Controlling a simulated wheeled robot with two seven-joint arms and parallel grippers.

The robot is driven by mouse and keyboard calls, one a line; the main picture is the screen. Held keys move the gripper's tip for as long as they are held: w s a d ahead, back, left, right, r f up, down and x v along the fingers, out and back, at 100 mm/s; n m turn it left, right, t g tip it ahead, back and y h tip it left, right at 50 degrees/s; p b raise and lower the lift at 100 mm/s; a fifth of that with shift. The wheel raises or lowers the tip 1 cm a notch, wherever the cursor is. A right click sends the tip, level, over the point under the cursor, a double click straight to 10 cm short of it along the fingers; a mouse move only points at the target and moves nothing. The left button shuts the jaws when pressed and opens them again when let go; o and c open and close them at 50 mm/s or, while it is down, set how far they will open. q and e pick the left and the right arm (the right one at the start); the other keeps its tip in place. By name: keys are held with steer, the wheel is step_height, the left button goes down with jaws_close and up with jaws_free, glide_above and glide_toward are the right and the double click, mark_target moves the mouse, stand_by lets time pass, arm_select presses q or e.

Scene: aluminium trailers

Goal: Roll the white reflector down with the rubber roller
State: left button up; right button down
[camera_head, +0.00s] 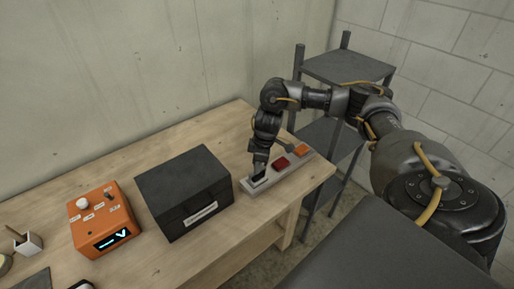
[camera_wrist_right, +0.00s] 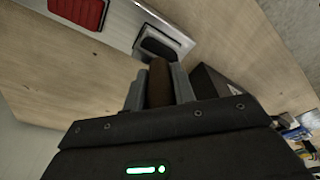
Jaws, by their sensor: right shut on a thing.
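A pale aluminium strip (camera_head: 269,183) lies near the right end of the wooden bench. It carries an orange reflector (camera_head: 301,150) and a red reflector (camera_head: 281,163). My right gripper (camera_head: 260,166) points down over the strip's near left end. In the wrist view, the right gripper (camera_wrist_right: 160,88) is shut on a brown handle (camera_wrist_right: 160,82). A black roller head (camera_wrist_right: 160,43) lies past the handle, over the strip's end. The white reflector is mostly hidden under it; I cannot tell whether they touch. The red reflector also shows in the wrist view (camera_wrist_right: 78,10). My left gripper is out of view.
A black box (camera_head: 185,190) with a pale label stands left of the strip. An orange device (camera_head: 102,220) with a lit display is further left. A white cup (camera_head: 28,242) is at the far left. A dark shelf rack (camera_head: 347,67) stands beyond the bench's right end.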

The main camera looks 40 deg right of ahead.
stand_by(0.4)
steer(key=shift+w, duration=0.45)
steer(key=shift+s+p, duration=0.1)
steer(key=shift+p, duration=0.2)
steer(key=shift+s+p, duration=0.45)
steer(key=shift+p, duration=0.05)
steer(key=shift+w, duration=0.55)
steer(key=shift+s+p, duration=0.1)
steer(key=shift+p, duration=0.2)
steer(key=shift+s+p, duration=0.2)
steer(key=shift+p, duration=0.15)
